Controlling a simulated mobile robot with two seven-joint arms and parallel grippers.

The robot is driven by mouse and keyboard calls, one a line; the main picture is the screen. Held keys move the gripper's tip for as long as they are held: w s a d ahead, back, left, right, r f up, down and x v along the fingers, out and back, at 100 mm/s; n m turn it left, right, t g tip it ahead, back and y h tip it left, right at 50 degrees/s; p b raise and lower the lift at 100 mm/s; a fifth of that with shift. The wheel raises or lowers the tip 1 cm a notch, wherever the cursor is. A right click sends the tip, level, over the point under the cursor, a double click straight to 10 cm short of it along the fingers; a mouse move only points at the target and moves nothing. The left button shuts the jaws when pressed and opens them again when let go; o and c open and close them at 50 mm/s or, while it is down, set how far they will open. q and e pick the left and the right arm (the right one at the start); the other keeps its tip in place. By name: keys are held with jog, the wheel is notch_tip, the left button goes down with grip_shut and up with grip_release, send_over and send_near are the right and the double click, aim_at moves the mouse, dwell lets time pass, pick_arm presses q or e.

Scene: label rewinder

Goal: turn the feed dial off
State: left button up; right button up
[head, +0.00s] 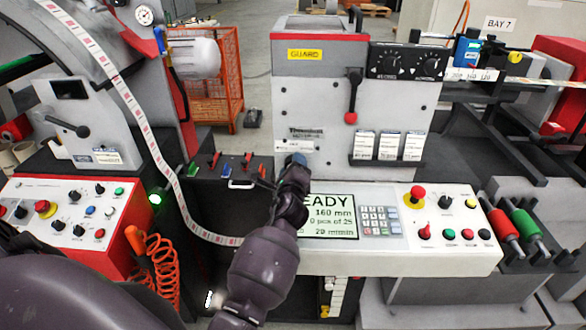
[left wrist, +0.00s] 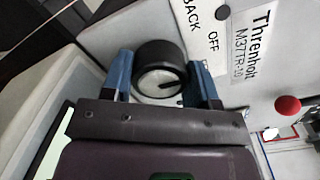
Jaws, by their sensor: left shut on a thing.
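The feed dial (left wrist: 160,68) is a black round knob with a grey face, in the left wrist view. A dark line on its face points roughly right in that picture. The words BACK and OFF are printed on a white label (left wrist: 201,38) to its upper right. My left gripper (left wrist: 163,84) has its blue fingers on both sides of the dial and is shut on it. In the head view my left gripper (head: 296,160) is against the lower part of the grey machine front, and the dial is hidden behind it. My right gripper is not in view.
A red-tipped lever (head: 352,98) hangs on the machine front above right. The console (head: 400,255) with READY screen and buttons lies just below my gripper. A row of small levers (head: 215,165) is to its left, and a paper strip (head: 140,115) curves past further left.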

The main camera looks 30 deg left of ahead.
pick_arm(q)
jog(key=o, duration=0.9)
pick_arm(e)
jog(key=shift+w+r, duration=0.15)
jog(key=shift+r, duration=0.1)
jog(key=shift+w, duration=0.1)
pick_arm(q)
jog(key=shift+s+d+f, duration=0.1)
jog(key=shift+s+d, duration=0.2)
jog(key=shift+s, duration=0.1)
jog(key=v, duration=0.9)
jog(key=shift+s+d, duration=0.2)
jog(key=shift+s, duration=0.2)
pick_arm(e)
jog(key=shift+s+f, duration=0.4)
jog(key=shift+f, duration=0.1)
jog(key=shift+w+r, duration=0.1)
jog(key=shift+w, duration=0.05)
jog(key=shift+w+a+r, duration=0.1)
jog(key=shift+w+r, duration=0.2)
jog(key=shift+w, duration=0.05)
